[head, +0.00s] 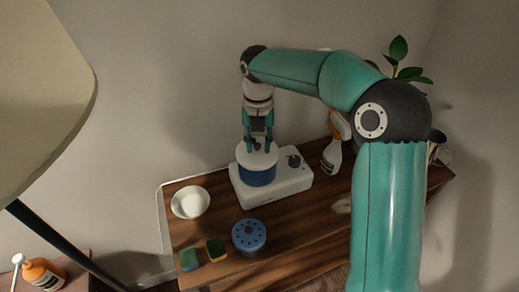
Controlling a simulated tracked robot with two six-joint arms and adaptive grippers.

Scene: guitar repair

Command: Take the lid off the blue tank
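The blue tank (258,177) sits on a white base unit (295,180) with a dark knob, on the wooden table. A pale round lid (261,163) covers the top of the tank. My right gripper (257,147) points down over the middle of the lid, with its fingertips at or just above the lid's centre. The lid's handle is mostly hidden by the fingers, and I cannot tell whether they grip it. My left gripper is not in view.
A white bowl (190,203), two sponges (188,260) and a blue round container with dark dots (249,234) stand on the table's left and front. A spray bottle (332,157) stands right of the base. A lampshade (40,90) fills the upper left.

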